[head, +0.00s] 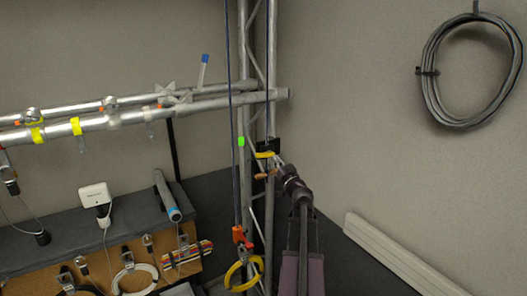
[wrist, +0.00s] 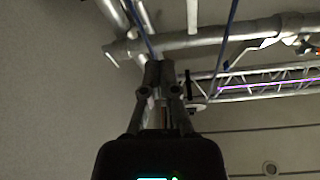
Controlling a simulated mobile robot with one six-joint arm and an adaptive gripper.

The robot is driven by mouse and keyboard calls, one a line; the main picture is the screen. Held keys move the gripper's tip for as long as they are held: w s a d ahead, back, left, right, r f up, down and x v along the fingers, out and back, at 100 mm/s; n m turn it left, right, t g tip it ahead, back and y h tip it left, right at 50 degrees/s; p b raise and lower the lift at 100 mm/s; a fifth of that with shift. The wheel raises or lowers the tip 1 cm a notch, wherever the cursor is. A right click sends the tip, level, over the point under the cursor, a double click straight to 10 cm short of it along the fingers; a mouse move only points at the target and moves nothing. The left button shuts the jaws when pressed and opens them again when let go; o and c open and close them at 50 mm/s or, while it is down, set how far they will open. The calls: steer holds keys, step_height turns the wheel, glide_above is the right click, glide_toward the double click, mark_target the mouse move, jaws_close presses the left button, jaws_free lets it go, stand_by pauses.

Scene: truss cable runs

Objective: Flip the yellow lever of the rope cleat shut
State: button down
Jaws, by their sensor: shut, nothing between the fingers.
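The rope cleat (head: 275,145) is a small dark block on the upright truss in the head view. Its yellow lever (head: 264,155) sticks out to the left, about level. My gripper (head: 281,161) is just right of and slightly below the lever, its tip close to the cleat; I cannot tell if it touches. In the wrist view my gripper (wrist: 160,68) points up with its fingers together and nothing between them. I cannot make out the yellow lever in the wrist view.
A dark rope (head: 230,80) with a green mark hangs left of the cleat. A small orange-brown piece (head: 265,175) sits below the lever. A yellow cable coil (head: 244,273) hangs lower down. Horizontal truss tubes (head: 200,110) run left. A black cable coil (head: 430,90) hangs on the right wall.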

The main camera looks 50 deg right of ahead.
mark_target(262, 156)
stand_by(0.4)
steer(key=shift+w+d+f+b, duration=0.1)
steer(key=shift+w+d, duration=0.35)
steer(key=shift+w, duration=1.05)
steer(key=shift+w+d+f+b, duration=0.15)
steer(key=shift+w+d, duration=0.25)
steer(key=shift+w, duration=1.1)
steer(key=shift+w+d+f+b, duration=0.1)
steer(key=shift+w+d, duration=0.35)
steer(key=shift+w, duration=1.05)
steer(key=shift+a+f+n+y+b, duration=0.2)
steer(key=shift+f+n+y+b, duration=0.1)
steer(key=shift+f+n+b, duration=0.6)
steer(key=shift+s+a, duration=0.1)
steer(key=shift+a, duration=0.05)
steer(key=shift+r, duration=0.2)
